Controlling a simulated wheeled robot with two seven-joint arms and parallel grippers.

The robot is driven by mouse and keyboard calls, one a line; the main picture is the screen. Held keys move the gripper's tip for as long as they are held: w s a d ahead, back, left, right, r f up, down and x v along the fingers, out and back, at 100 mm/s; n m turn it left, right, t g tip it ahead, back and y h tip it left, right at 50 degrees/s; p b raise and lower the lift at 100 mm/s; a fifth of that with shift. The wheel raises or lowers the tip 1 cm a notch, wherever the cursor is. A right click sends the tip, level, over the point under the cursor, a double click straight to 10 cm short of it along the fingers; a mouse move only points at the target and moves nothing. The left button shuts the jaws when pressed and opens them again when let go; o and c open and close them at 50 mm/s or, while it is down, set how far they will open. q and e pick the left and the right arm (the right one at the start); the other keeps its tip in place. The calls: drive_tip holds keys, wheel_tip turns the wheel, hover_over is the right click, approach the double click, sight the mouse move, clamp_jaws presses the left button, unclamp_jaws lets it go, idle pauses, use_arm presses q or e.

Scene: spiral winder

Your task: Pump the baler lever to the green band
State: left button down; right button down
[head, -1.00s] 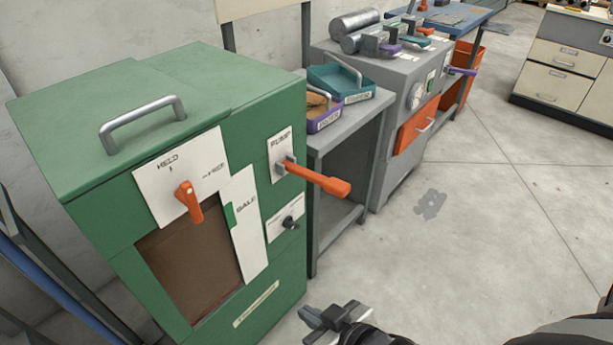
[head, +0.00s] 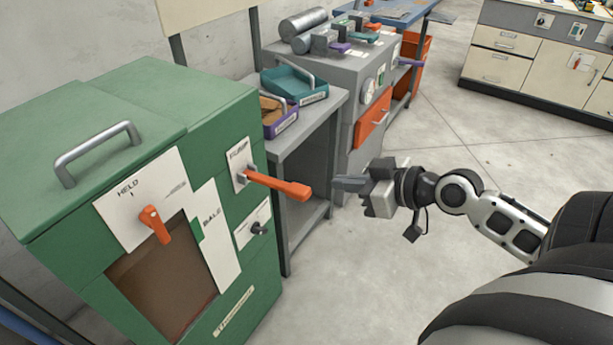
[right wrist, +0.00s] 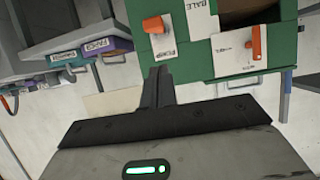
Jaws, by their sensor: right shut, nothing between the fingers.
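The green baler (head: 140,180) fills the left of the head view. Its orange pump lever (head: 280,185) sticks out from the PUMP plate (head: 240,165), pointing right and slightly down. The lever also shows in the right wrist view (right wrist: 153,26). My left gripper is not in view.
An orange HELD handle (head: 156,225) and a black knob (head: 259,228) are on the baler front. A grey table (head: 320,105) with teal (head: 300,95) and purple trays stands behind. A grey machine (head: 345,75) is beyond it. The floor at right is clear.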

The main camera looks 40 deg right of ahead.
drive_tip(key=shift+w+d+r+y, duration=0.1)
drive_tip(key=shift+w+r+y, duration=0.05)
drive_tip(key=shift+r, duration=0.45)
drive_tip(key=shift+w+d+r+y, duration=0.1)
drive_tip(key=shift+w+r+y, duration=0.05)
drive_tip(key=shift+r, duration=0.45)
drive_tip(key=shift+w, duration=0.1)
drive_tip(key=p, duration=0.1)
hover_over(307, 190)
drive_tip(key=w, duration=0.1)
drive_tip(key=f, duration=0.3)
drive_tip(key=shift+a+f, duration=0.25)
drive_tip(key=shift+f, duration=0.15)
drive_tip(key=f, duration=0.3)
drive_tip(key=shift+s+d, duration=0.15)
drive_tip(key=shift+s, duration=0.25)
drive_tip(key=shift+s+f, duration=0.1)
drive_tip(key=shift+f, duration=0.35)
